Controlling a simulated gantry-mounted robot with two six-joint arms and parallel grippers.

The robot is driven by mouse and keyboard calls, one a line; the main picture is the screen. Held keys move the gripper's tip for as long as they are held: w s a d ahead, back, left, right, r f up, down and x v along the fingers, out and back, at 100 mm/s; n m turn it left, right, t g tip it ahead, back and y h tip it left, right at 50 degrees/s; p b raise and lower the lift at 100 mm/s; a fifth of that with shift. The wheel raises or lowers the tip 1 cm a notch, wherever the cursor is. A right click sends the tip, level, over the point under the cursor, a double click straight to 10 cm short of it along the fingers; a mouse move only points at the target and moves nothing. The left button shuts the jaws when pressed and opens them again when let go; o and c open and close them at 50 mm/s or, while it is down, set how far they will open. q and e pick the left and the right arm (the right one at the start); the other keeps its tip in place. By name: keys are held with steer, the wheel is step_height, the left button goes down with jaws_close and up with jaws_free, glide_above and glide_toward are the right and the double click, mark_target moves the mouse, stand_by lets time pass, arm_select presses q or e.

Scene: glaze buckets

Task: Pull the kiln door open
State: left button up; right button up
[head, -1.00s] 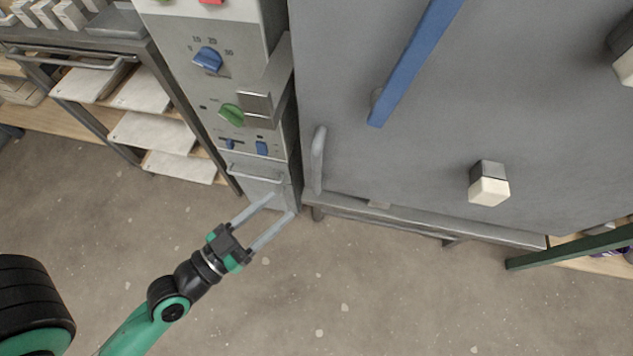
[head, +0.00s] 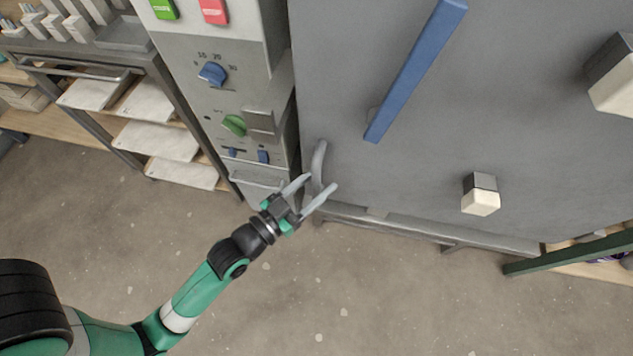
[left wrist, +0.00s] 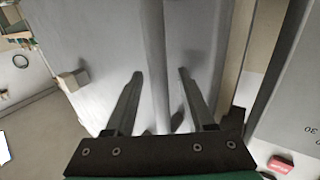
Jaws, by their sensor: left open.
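The kiln door (head: 430,110) is the large grey panel filling the upper right of the head view, and it looks closed. A short grey upright handle (head: 318,160) is on its lower left edge. My left gripper (head: 321,182) is open and empty, its fingers pointing up and right at the lower part of that handle. In the left wrist view a pale upright bar (left wrist: 155,45), which looks like the handle, runs between the two open fingers (left wrist: 160,74). I cannot tell whether they touch it. My right gripper is not in view.
A long blue bar (head: 415,70) and white-tipped pegs (head: 481,195) stick out from the door. The control panel (head: 205,100) with knobs and buttons stands left of it. A rack of shelves (head: 155,138) is farther left. The floor (head: 400,300) in front is clear.

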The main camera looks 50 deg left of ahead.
arm_select(q)
jaws_close()
stand_by(1.4)
